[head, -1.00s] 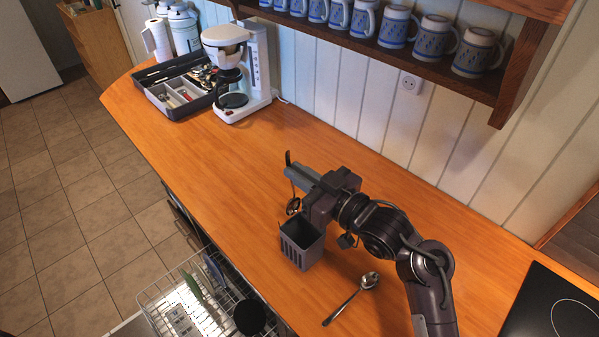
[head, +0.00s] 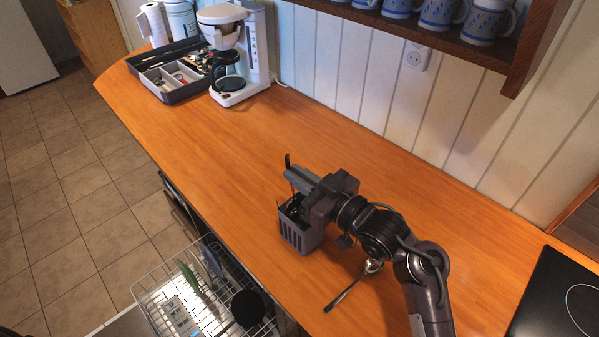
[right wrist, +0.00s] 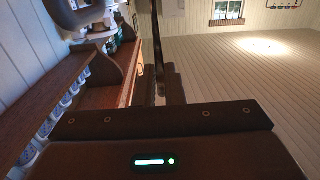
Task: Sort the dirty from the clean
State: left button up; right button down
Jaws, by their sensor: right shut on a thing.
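My right gripper (head: 298,179) is shut on a dark-handled utensil (head: 288,161), held upright over the grey slotted basket (head: 298,238) on the counter. The utensil's lower end, which looks like a whisk, is down in the basket's mouth and partly hidden. Its dark handle also shows between the fingers in the right wrist view (right wrist: 157,35). A spoon (head: 345,290) lies on the counter right of the basket, its bowl partly covered by my arm. The utensil tray (head: 180,95), dark with light compartments holding utensils, stands at the far left. My left gripper is not in view.
A white coffee maker (head: 240,85) stands beside the tray. An open dishwasher rack (head: 165,290) with some dishes sits below the counter's front edge. A black hob (head: 550,300) is at the right. The counter between basket and coffee maker is clear.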

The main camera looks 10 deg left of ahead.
jog(key=shift+f, duration=0.55)
jog(key=c, duration=1.5)
grip_release()
jog(key=shift+o, duration=0.2)
jog(key=b+v, duration=0.2)
jog(key=v, duration=0.5)
jog(key=shift+s+d+b, duration=0.2)
jog(key=shift+d+b, duration=0.1)
jog(key=shift+b, duration=0.05)
